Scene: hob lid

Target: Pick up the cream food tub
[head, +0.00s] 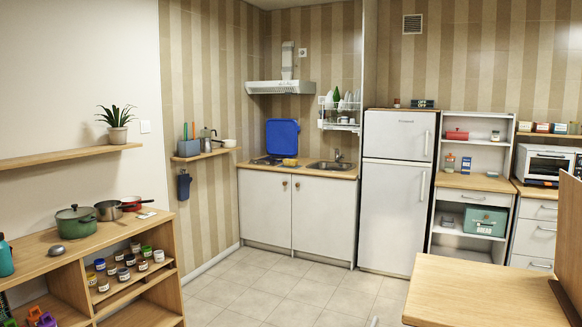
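I cannot pick out the cream food tub with certainty at this distance. A small pale container (495,135) stands on the upper shelf of the white shelf unit, to the right of a red container (456,134). Another small pale item (447,221) stands on a lower shelf of that unit, left of a green box (485,221). Both are too small to identify. Neither of my grippers shows in the head view.
A wooden table (490,290) fills the lower right. A wooden shelf with a green pot (76,221) and several jars stands at left. A raised blue hob lid (283,136) is on the counter by the sink. The tiled floor (290,290) between is clear.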

